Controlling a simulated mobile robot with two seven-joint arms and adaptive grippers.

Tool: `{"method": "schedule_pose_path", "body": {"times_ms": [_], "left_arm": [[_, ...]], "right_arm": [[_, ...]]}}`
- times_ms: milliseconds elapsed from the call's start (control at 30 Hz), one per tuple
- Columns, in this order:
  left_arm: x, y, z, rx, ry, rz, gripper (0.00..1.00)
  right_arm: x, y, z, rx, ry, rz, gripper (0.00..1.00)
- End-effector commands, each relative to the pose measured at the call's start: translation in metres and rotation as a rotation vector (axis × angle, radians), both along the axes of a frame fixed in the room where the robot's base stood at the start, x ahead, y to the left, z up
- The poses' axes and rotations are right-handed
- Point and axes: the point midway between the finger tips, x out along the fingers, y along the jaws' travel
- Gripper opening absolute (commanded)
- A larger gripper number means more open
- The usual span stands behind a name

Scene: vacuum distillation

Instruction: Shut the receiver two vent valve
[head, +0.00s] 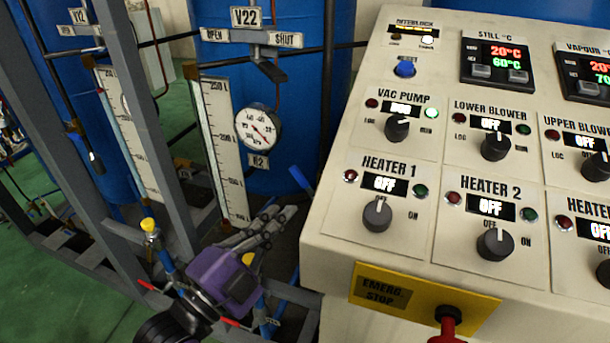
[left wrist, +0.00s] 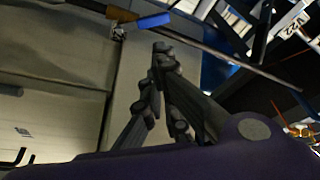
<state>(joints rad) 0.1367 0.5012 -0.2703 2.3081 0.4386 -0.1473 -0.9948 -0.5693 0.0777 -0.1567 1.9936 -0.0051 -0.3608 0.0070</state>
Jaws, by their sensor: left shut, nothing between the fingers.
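The valve labelled V22 (head: 246,17) is on the blue tank (head: 300,100) at the top of the head view, between OPEN and SHUT plates. Its dark handle (head: 267,66) hangs below the plates. A V22 label (left wrist: 298,20) also shows in the left wrist view. A blue lever (head: 301,181) stands beside the console's left edge; a blue bar (left wrist: 155,20) shows beyond my fingertips in the left wrist view. I cannot tell which is the vent valve. My left gripper (head: 281,214) is shut and empty, below the gauge and well below V22. My right gripper is out of view.
The cream control console (head: 330,215) fills the right side, with knobs and a red emergency stop (head: 447,322). Grey frame posts (head: 130,110) stand at left. A pressure gauge (head: 258,127) and a level scale (head: 222,150) are on the tank side.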

Motion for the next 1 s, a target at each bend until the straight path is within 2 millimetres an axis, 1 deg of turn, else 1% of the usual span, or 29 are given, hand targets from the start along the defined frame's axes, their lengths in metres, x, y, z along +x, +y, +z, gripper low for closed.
{"method": "schedule_pose_path", "body": {"times_ms": [67, 200, 400, 600, 767, 1000], "left_arm": [[0.004, -0.003, 0.001, -0.003, 0.006, 0.000, 0.00], [0.021, -0.015, 0.007, -0.005, 0.002, -0.001, 0.00], [0.052, -0.036, 0.015, -0.004, 0.000, 0.000, 0.00], [0.073, -0.049, 0.018, 0.000, 0.001, -0.001, 0.00], [0.079, -0.054, 0.018, 0.000, 0.004, 0.000, 0.00], [0.080, -0.054, 0.017, 0.000, 0.004, 0.000, 0.00]], "right_arm": [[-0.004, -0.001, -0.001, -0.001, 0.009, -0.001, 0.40], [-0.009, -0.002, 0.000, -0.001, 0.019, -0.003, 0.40], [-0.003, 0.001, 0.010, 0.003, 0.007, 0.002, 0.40], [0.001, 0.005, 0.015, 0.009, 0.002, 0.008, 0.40], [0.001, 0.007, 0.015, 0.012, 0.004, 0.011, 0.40], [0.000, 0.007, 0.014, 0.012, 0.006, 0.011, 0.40]]}}
